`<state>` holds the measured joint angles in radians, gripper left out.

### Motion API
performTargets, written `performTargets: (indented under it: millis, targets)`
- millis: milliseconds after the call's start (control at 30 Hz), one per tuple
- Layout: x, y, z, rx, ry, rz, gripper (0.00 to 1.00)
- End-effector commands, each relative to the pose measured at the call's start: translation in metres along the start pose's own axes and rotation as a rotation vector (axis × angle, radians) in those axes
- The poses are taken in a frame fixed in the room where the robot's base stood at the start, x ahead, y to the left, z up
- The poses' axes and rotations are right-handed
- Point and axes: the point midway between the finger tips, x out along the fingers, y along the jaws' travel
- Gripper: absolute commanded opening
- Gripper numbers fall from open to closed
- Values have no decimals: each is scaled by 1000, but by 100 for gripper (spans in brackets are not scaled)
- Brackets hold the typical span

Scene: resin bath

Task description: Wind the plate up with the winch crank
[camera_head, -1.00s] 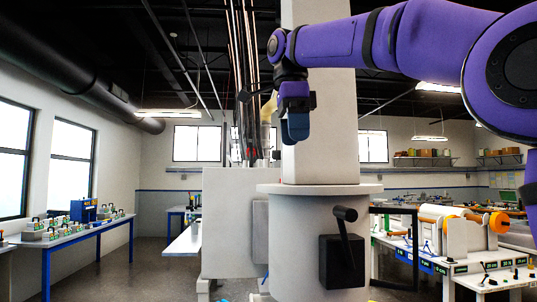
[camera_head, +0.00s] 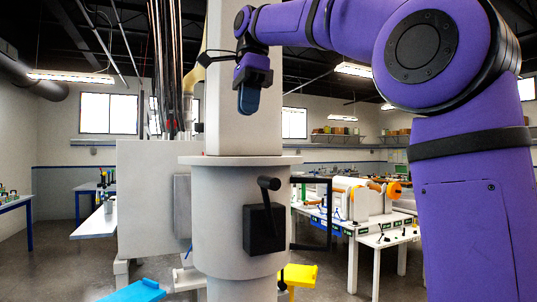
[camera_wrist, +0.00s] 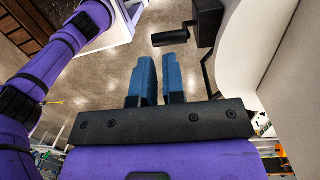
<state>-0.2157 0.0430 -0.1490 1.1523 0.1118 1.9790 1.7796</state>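The winch crank (camera_head: 268,184) is a black handle on a black box (camera_head: 263,230), fixed to the front of a white round housing (camera_head: 215,215). In the wrist view the crank handle (camera_wrist: 170,38) lies beyond my fingertips, slightly right of centre, with its box (camera_wrist: 207,22) to the right. My gripper (camera_head: 248,108) hangs fingers down in front of the white column, above the crank and apart from it. In the wrist view the two blue fingers of my gripper (camera_wrist: 158,62) are parted with nothing between them. I cannot make out the plate.
A black bracket frame (camera_head: 330,215) juts from the housing's right side, near the crank. Blue (camera_head: 135,291) and yellow (camera_head: 300,275) items sit low by the housing. A bench with rollers (camera_head: 350,200) stands behind at right. Open floor shows at left.

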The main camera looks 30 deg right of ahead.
Motion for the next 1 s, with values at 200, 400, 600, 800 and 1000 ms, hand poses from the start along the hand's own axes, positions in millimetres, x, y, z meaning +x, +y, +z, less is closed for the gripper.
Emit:
performTargets:
  millis: [200, 400, 600, 800, 1000]
  targets:
    - [12, -7, -83, -7, -208, 34, 0]
    - [17, -2, -139, -20, -371, -6, 0]
    - [19, 2, -161, -29, -442, -40, 0]
    - [32, 2, -156, -33, -450, -41, 0]
    - [63, 1, -141, -33, -449, -41, 0]
